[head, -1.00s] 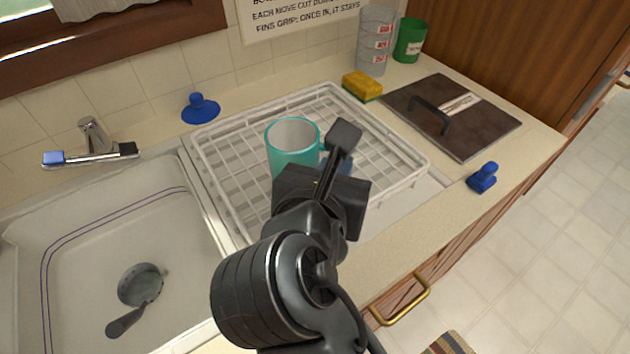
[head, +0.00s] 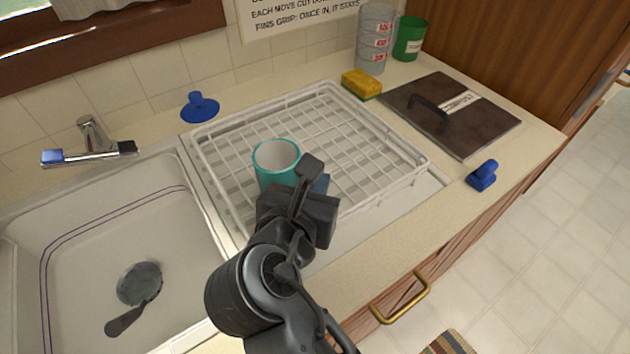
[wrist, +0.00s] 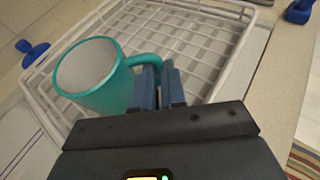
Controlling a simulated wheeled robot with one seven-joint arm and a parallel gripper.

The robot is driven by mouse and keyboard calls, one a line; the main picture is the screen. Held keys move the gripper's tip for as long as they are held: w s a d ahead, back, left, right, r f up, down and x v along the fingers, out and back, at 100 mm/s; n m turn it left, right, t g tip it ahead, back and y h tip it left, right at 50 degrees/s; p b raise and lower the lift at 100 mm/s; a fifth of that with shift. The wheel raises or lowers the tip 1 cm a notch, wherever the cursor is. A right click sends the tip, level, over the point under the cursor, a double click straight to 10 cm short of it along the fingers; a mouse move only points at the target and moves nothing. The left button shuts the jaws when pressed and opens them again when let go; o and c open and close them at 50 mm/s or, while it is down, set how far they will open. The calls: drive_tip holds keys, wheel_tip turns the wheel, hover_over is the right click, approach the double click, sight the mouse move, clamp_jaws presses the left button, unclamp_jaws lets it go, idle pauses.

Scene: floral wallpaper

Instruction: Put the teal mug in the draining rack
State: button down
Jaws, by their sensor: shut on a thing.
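The teal mug (head: 270,166) is upright, with its white inside facing up, over the front left part of the white draining rack (head: 400,184). In the wrist view the mug (wrist: 100,85) has its handle between the blue finger pads of my gripper (wrist: 160,85). My gripper (head: 312,184) is shut on that handle, at the mug's right side in the head view. The mug's lower part is partly hidden by my gripper, and I cannot tell whether its base touches the rack's wires.
The sink (head: 60,290) with a dark strainer ladle (head: 138,285) lies to the left. The rack's back and right are empty.

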drive_tip(key=c, duration=1.2)
unclamp_jaws()
drive_tip(key=shift+s+r, duration=0.2)
drive_tip(key=shift+s, duration=0.05)
drive_tip(key=v, duration=1.1)
drive_tip(key=shift+s, duration=0.25)
drive_tip(key=shift+s+a, duration=0.1)
